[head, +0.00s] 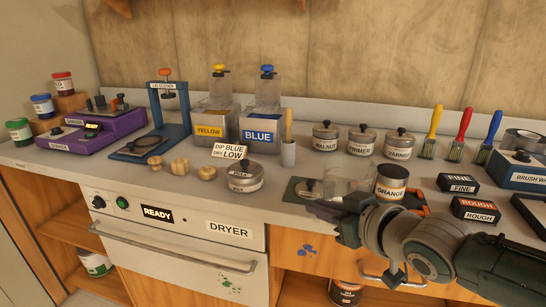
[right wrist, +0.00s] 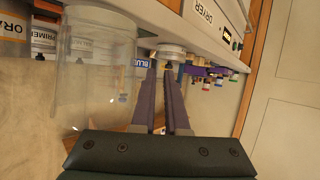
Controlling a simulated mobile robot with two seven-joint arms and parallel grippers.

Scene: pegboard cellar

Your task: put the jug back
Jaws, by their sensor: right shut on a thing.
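The clear jug (head: 345,180) shows faintly in the head view at the counter's front, left of the ORANGE tin (head: 390,182). In the right wrist view the see-through jug (right wrist: 95,80) fills the left side, right beside my fingers. My right gripper (head: 326,211) is at the counter's front edge, in front of the jug. Its two purple fingers (right wrist: 164,85) are shut on the jug; the exact grip point is hard to make out. The jug looks empty. Whether its base touches the counter I cannot tell. My left gripper is out of view.
A green mat (head: 293,190) lies left of the jug. A tin (head: 244,178) and a DIP BLUE DRY LOW sign (head: 230,151) stand farther left. FINE (head: 457,185) and ROUGH (head: 474,210) blocks lie to the right. The dryer (head: 180,240) is below the counter.

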